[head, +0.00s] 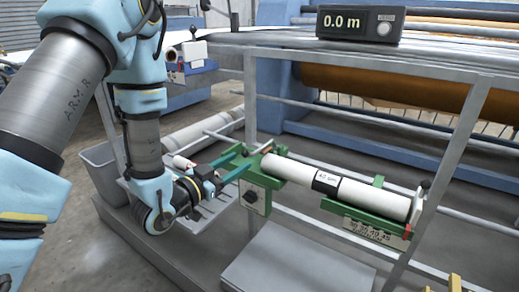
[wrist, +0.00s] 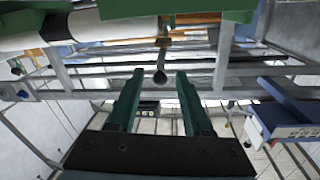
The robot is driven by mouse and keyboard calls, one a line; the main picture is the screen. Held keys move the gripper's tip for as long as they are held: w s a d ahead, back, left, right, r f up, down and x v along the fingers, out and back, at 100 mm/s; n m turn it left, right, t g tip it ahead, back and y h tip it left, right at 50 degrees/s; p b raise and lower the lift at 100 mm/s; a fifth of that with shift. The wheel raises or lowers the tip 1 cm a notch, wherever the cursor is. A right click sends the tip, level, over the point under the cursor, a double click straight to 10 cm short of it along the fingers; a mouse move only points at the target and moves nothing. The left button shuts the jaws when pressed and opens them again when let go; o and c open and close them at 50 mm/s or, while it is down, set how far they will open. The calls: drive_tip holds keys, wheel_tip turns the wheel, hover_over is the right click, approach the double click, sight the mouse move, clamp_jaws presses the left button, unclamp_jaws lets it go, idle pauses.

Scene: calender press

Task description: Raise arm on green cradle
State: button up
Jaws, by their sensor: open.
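The green cradle (head: 262,178) is fixed to the grey frame, with a second green part (head: 375,211) on the right. A white roll (head: 345,188) with a dark-edged label lies along it. In the wrist view the cradle's green underside (wrist: 150,8) crosses the top. A short brass-coloured arm with a dark round knob (wrist: 160,77) hangs below it, in line with the gap between my fingertips. My gripper (head: 246,160) is open, with teal fingers pointing at the cradle's left end; it also shows in the wrist view (wrist: 159,84). I cannot tell whether the knob is between the fingers or just beyond them.
Grey frame rails (head: 360,62) surround the cradle. A display reading 0.0 m (head: 358,24) stands on the top rail. A large orange-brown roller (head: 400,90) lies behind. A grey flat plate (head: 290,262) is below the cradle, and a grey bin (head: 102,175) stands at left.

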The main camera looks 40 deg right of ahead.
sight(253, 154)
drive_tip(key=d, duration=0.3)
drive_tip(key=w+d+p, duration=0.1)
drive_tip(key=d, duration=0.2)
drive_tip(key=d+p, duration=0.1)
drive_tip(key=d, duration=0.2)
drive_tip(key=shift+w, duration=0.3)
drive_tip(key=shift+a, duration=0.1)
drive_tip(key=shift+c, duration=0.2)
drive_tip(key=c, duration=0.7)
clamp_jaws()
drive_tip(key=shift+s, duration=0.15)
